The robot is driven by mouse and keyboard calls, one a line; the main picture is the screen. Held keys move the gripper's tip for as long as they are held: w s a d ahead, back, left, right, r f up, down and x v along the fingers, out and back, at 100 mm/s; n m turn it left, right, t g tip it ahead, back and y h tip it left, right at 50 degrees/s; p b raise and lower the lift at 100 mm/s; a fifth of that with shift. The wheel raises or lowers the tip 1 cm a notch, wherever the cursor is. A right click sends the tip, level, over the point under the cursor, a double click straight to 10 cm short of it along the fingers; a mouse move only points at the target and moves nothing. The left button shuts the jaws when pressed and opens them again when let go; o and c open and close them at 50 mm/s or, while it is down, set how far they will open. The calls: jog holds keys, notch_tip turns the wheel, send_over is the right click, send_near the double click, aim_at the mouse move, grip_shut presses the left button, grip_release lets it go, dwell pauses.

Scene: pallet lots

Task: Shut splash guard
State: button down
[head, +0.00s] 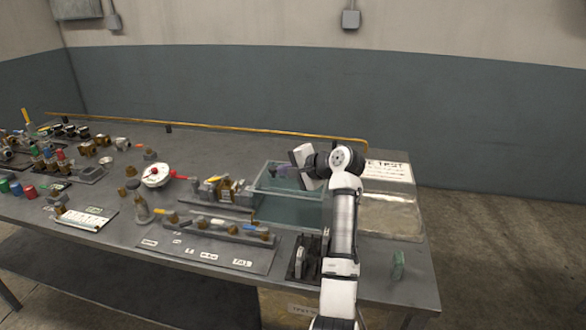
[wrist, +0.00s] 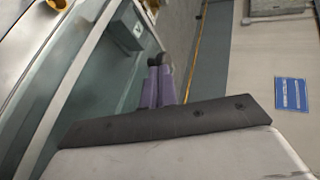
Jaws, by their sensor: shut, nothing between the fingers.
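The splash guard (head: 290,211) looks like a clear, greenish panel with a pale rim, part of a box-like enclosure right of the middle of the bench. I cannot tell for sure how far it stands open. A greenish surface and a pale rail (wrist: 72,72) show left of the fingers. Whether the fingertips touch the guard is not clear.
A brass fitting assembly (head: 217,190) stands just left of the enclosure. A shallow metal tray (head: 390,215) is at right. A yellow rail (head: 220,128) runs along the bench's back edge.

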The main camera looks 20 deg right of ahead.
dwell(0.3)
jog(key=w+a+p, duration=0.1)
jog(key=w+a, duration=0.3)
jog(key=a, duration=0.1)
jog(key=w+a+p, duration=0.2)
jog(key=w+a, duration=0.1)
jog(key=a, duration=0.3)
jog(key=w+a+p, duration=0.1)
jog(key=w+a, duration=0.3)
jog(key=a, duration=0.2)
jog(key=shift+w+a+p, duration=0.15)
jog(key=shift+w+p, duration=0.15)
jog(key=shift+p, duration=0.05)
jog(key=shift+s, duration=0.1)
